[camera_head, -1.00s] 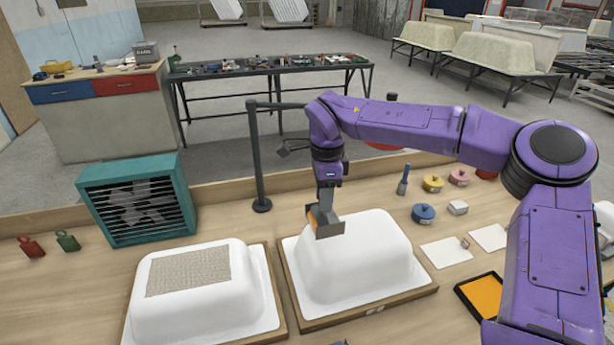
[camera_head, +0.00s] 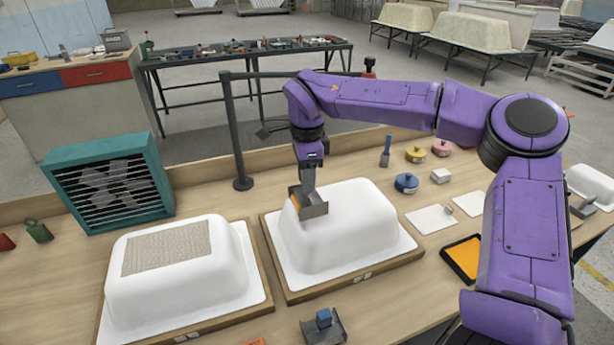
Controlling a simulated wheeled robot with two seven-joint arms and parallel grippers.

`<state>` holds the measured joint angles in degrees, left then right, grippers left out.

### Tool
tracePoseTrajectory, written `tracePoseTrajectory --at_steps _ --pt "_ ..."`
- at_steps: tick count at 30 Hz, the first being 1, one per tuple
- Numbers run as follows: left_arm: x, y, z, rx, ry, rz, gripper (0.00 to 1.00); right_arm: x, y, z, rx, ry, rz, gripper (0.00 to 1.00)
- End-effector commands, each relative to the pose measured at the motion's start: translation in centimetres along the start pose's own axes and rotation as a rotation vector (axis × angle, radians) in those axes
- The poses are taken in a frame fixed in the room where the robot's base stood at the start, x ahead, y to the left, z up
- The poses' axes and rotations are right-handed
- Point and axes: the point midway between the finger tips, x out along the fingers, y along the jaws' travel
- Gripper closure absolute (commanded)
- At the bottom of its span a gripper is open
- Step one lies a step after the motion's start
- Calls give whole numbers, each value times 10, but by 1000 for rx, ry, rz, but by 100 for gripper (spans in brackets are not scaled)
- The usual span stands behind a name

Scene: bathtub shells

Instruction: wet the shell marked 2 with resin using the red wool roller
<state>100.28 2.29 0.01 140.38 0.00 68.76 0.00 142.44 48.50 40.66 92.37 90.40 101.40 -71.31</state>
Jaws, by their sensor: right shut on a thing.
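Two white shells stand on wooden boards: a left one (camera_head: 180,281) with a beige woven patch (camera_head: 167,248) on top, and a bare right one (camera_head: 350,225). Small plates sit on the board fronts; I cannot read their marks, so I cannot tell which is 2. My right gripper (camera_head: 308,183) points down at the left end of the right shell's top, shut on a grey tool (camera_head: 314,208) with an orange edge. Whether this is the red roller, and whether it touches the shell, I cannot tell. My left gripper is not in view.
A black tray with an orange inside (camera_head: 462,258) lies right of the shell. A grey tool with a blue block (camera_head: 323,322) lies in front. Round tins, including a blue one (camera_head: 406,183), stand behind. A dark post (camera_head: 235,130) and teal fan box (camera_head: 110,182) stand at left.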

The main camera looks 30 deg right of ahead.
Motion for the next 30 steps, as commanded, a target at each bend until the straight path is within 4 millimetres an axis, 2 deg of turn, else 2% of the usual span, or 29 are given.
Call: tracePoseTrajectory --at_steps 30 --pt "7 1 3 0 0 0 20 16 0 0 -1 0 0 93"
